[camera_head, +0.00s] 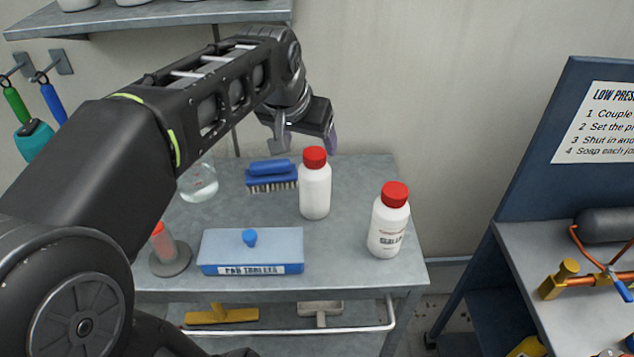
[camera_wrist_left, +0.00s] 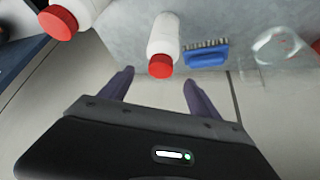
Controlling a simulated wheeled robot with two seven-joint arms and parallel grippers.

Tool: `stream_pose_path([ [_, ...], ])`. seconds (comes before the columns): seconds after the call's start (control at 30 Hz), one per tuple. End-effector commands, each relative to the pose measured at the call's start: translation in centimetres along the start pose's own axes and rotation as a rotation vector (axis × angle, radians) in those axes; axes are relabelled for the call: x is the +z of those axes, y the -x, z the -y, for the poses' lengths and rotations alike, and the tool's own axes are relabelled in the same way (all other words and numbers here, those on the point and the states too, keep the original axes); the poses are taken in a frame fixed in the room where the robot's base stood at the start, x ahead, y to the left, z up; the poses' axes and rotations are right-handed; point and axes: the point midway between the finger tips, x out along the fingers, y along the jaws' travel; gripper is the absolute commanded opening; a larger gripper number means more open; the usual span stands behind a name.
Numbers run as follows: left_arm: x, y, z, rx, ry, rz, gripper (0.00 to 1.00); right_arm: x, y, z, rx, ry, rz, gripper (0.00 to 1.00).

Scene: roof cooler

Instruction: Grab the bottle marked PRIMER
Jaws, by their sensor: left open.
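Two white bottles with red caps stand upright on the grey cart top (camera_head: 345,262). The middle bottle (camera_head: 315,192) shows no readable marking. The right bottle (camera_head: 388,228) has a label that seems to read SEALER. I cannot read PRIMER on either. My left gripper (camera_head: 305,138) is open and empty, above and behind the middle bottle. In the left wrist view, the middle bottle (camera_wrist_left: 163,40) has its cap just beyond the gap between the open fingertips (camera_wrist_left: 158,78); the other bottle (camera_wrist_left: 78,12) is at upper left. My right gripper is not seen.
A blue brush (camera_head: 271,176) lies left of the middle bottle. A glass flask (camera_head: 198,182), a labelled blue-and-grey box (camera_head: 250,250) and a red-topped item on a round base (camera_head: 170,258) are farther left. A wall shelf (camera_head: 150,15) hangs above. A workbench (camera_head: 560,262) stands right.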

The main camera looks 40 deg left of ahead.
Motion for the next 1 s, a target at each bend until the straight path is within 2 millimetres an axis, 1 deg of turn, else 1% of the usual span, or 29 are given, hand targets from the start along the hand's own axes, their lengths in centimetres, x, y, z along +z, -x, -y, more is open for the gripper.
stream_pose_path([
  [0.13,0.0,-0.6,0.0,0.001,0.001,0.003,0.71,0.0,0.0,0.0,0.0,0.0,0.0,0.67],
  [0.33,0.0,-2.5,0.0,0.001,0.002,0.002,0.71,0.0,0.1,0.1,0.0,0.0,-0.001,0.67],
  [0.63,0.0,-2.7,0.0,0.001,0.001,0.001,0.71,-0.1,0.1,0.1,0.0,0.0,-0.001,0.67],
  [0.73,0.0,-3.2,0.1,0.0,0.001,0.003,0.71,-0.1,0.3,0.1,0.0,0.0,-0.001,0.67],
  [0.9,0.0,-5.5,0.2,0.001,0.001,0.005,0.71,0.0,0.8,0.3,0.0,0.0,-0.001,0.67],
  [1.0,0.0,-7.0,0.2,0.001,0.002,0.004,0.71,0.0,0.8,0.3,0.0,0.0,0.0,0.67],
])
